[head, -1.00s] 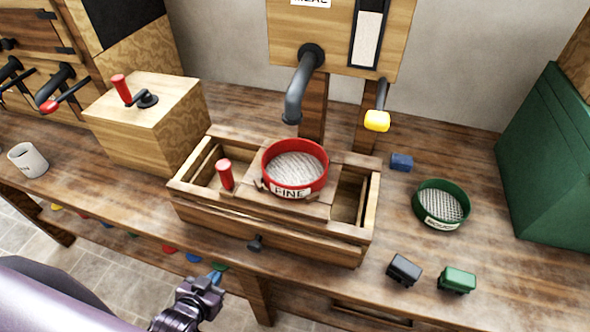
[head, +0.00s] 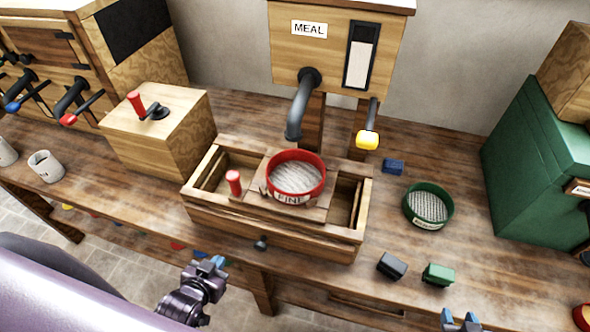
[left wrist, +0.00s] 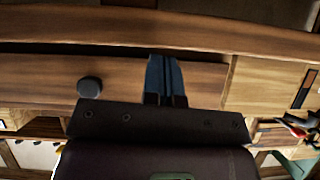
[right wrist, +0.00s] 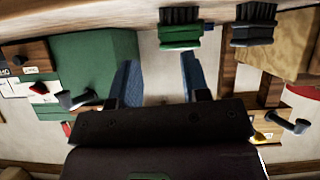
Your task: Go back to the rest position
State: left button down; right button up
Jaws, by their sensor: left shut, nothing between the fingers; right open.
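My left gripper (head: 211,268) is in front of the bench's front edge in the head view, below the wooden sifter box (head: 312,241). Its blue fingers are together and empty in the left wrist view (left wrist: 164,80), in front of a wooden face with a dark round knob (left wrist: 90,88). My right gripper (head: 461,322) shows only its blue fingertips at the bottom edge of the head view. In the right wrist view its fingers (right wrist: 158,80) stand apart with nothing between them. The rest position itself is not marked in any view.
A red FINE sieve (head: 296,176) sits on the box, with a green sieve (head: 428,205) to its right. Black (head: 392,265) and green (head: 438,274) brushes lie near the bench's front edge. A green cabinet (head: 540,150) stands at right. Floor (head: 110,262) shows before the bench.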

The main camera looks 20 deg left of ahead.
pick_arm(q)
notch_tip(320, 180, up, 4)
jog(key=shift+r+b, duration=0.1)
jog(key=shift+b, duration=0.25)
pick_arm(e)
jog(key=shift+s+f, duration=0.2)
jog(key=shift+f, duration=0.1)
dwell(0.6)
